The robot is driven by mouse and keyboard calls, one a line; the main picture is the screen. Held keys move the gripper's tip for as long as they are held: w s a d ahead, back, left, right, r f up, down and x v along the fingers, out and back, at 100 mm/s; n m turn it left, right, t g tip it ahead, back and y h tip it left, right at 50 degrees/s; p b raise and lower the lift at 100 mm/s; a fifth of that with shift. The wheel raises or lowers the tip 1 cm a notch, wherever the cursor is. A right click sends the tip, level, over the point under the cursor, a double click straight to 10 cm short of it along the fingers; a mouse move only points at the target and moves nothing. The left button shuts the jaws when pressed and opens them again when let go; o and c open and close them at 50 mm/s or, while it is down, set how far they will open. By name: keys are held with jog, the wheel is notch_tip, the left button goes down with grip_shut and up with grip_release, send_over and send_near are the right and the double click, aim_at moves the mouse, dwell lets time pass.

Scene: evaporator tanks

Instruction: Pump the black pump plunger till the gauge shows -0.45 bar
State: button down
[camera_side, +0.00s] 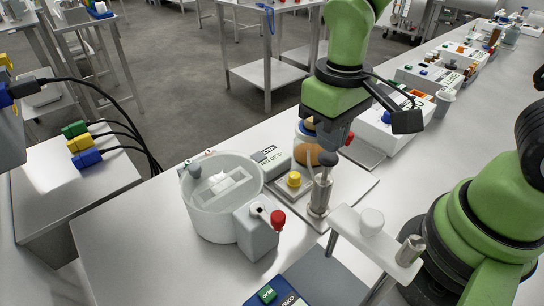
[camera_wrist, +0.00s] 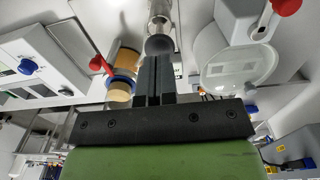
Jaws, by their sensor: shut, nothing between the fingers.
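The pump (camera_side: 320,196) is an upright metal cylinder on a light plate, topped by a black plunger knob (camera_side: 327,159). In the wrist view the dark round knob (camera_wrist: 159,45) is just beyond the fingertips, in line with the cylinder. My gripper (camera_side: 330,149) is shut and points down at the knob from above. In the wrist view its two fingers (camera_wrist: 155,60) lie together with nothing between them. I cannot tell whether the tips touch the knob. The gauge (camera_side: 272,157) is a grey box with a small display; its digits are too small to read surely.
A white tank (camera_side: 222,198) with a clear lid and red-knobbed valve (camera_side: 277,219) stands left of the pump. A yellow knob (camera_side: 294,179) and an orange-brown round part (camera_side: 314,154) are close beside the cylinder. A pale stand (camera_side: 372,235) is at front right.

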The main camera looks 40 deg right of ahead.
aim_at(327, 156)
jog(key=shift+f, duration=2.65)
jog(key=shift+r, duration=2.95)
jog(key=shift+f, duration=1.95)
jog(key=shift+r, duration=1.95)
jog(key=shift+r, duration=2.5)
